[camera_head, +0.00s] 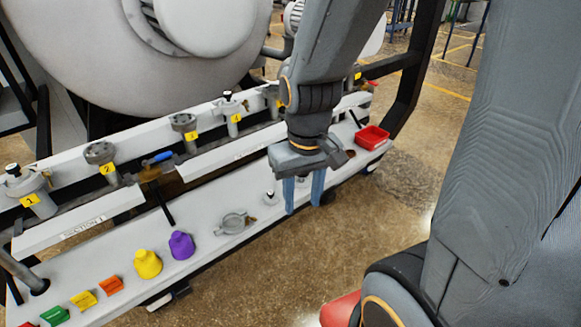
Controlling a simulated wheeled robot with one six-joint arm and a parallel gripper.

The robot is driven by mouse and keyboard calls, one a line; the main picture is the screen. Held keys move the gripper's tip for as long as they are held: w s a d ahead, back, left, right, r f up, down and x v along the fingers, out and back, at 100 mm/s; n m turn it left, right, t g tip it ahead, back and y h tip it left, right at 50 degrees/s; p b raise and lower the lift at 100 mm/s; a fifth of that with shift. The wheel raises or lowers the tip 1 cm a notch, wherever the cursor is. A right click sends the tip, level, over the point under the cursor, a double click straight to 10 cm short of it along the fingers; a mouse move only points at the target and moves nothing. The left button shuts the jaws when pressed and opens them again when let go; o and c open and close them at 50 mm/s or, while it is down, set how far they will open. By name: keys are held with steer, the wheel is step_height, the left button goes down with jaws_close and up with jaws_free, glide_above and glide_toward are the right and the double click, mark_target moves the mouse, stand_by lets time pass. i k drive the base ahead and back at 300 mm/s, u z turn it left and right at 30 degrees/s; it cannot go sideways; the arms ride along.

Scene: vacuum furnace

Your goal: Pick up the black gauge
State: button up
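My gripper (303,206) points down over the front edge of the white shelf (205,262). Its two blue fingers are apart, and I see nothing held between them. A small dark object (328,197) shows just right of the right finger, low at the shelf edge. It is partly hidden, and I cannot tell whether it is the black gauge. Another dark piece (351,153) lies behind the gripper, near the red tray (372,137). No black gauge shows clearly; my arm and gripper cover part of the shelf.
Coloured blocks (83,300) lie farther left. Numbered valves (103,158) line the back rail. Floor is open in front.

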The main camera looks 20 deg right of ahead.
mark_target(301, 182)
steer(key=z, duration=0.5)
steer(key=k, duration=0.5)
steer(key=z, duration=0.55)
steer(key=i, duration=1.1)
steer(key=u, duration=0.5)
